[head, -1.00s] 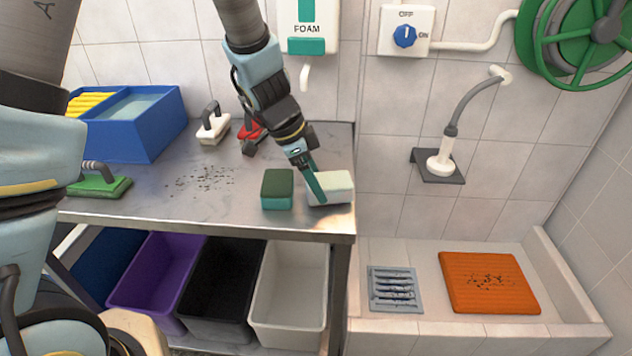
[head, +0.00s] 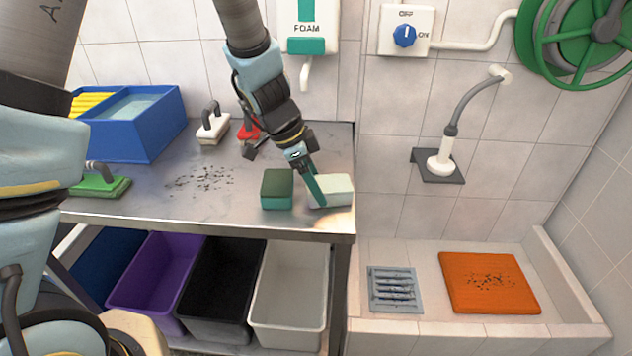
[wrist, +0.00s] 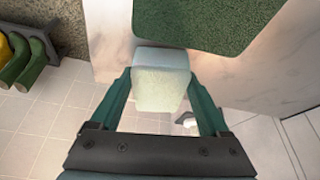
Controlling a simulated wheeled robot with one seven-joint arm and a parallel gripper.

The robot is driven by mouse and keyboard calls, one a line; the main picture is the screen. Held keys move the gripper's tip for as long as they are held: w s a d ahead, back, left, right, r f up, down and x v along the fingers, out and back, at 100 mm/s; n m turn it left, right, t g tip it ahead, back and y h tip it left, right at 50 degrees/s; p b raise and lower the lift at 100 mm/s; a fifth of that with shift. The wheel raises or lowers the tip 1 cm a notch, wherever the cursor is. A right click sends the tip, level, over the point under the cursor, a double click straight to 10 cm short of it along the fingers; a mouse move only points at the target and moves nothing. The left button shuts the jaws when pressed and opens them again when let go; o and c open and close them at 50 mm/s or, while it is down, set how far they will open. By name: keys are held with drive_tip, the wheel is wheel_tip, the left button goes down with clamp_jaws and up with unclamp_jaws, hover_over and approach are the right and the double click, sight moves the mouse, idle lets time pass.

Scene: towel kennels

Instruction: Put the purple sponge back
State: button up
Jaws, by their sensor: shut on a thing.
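I see no purple sponge in either view. My gripper (head: 318,196) reaches down at the right end of the metal table, shut on a pale whitish-green block (head: 337,189). In the wrist view the pale block (wrist: 161,88) sits between the two teal fingers. I cannot tell whether it touches the table. A dark green sponge with a teal lower part (head: 277,189) stands just left of it; a dark green surface (wrist: 210,22) also shows beyond the block in the wrist view. A purple bin (head: 150,285) stands under the table.
On the metal table (head: 225,215) are dark specks, a blue tub (head: 140,135), a green-based handled scrubber (head: 100,184), a white-based one (head: 212,128) and a red item (head: 250,132). Black (head: 222,295) and white (head: 290,300) bins stand below. An orange mat (head: 488,283) lies right.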

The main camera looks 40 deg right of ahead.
drive_tip(key=shift+f, duration=0.1)
drive_tip(key=o, duration=1)
drive_tip(key=shift+o, duration=0.2)
drive_tip(key=p+v, duration=0.1)
drive_tip(key=v, duration=1)
drive_tip(key=shift+p, duration=0.4)
